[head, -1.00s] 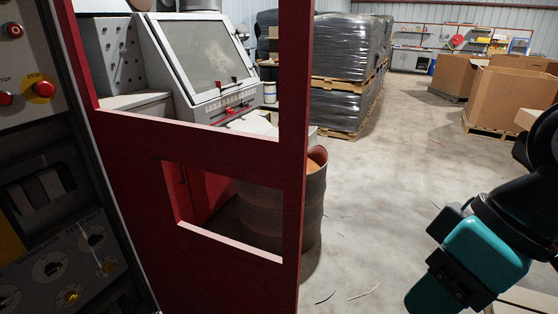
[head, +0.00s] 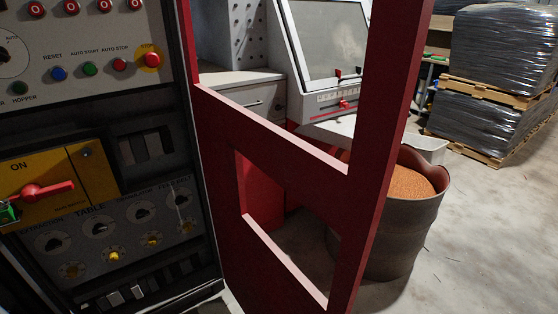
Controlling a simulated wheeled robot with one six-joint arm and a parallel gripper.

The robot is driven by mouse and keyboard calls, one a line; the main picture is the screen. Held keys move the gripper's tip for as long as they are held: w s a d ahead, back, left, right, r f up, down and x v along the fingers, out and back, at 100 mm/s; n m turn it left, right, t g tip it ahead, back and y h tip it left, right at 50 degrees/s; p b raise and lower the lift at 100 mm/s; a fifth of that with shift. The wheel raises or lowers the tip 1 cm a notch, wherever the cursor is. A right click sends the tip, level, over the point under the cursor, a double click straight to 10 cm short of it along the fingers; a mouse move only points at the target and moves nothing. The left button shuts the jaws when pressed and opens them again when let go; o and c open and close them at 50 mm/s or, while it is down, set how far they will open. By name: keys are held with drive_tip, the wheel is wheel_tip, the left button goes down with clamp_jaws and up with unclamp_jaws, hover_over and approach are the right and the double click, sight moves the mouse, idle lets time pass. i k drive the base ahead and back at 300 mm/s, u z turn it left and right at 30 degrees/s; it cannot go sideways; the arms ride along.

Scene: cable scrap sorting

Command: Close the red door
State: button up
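The red door (head: 279,133) stands open in the head view. It is a red frame with a large upper opening and a smaller lower window. Its left edge meets the dark control cabinet (head: 203,245), and its free edge swings out to the right. The cabinet front with its buttons and dials is uncovered. My gripper is not in the head view now, so its state and its distance from the door are hidden.
A rusty barrel (head: 387,245) filled with copper-coloured granules stands just behind the door's free edge. A grey machine (head: 325,60) is behind the door. Wrapped pallets (head: 495,80) stand at the back right. The concrete floor at the lower right is clear.

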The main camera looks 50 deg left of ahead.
sight(350, 200)
drive_tip(key=u, duration=0.05)
drive_tip(key=i, duration=2.75)
drive_tip(key=u, duration=5.25)
drive_tip(key=k, duration=0.55)
drive_tip(key=z, duration=1.15)
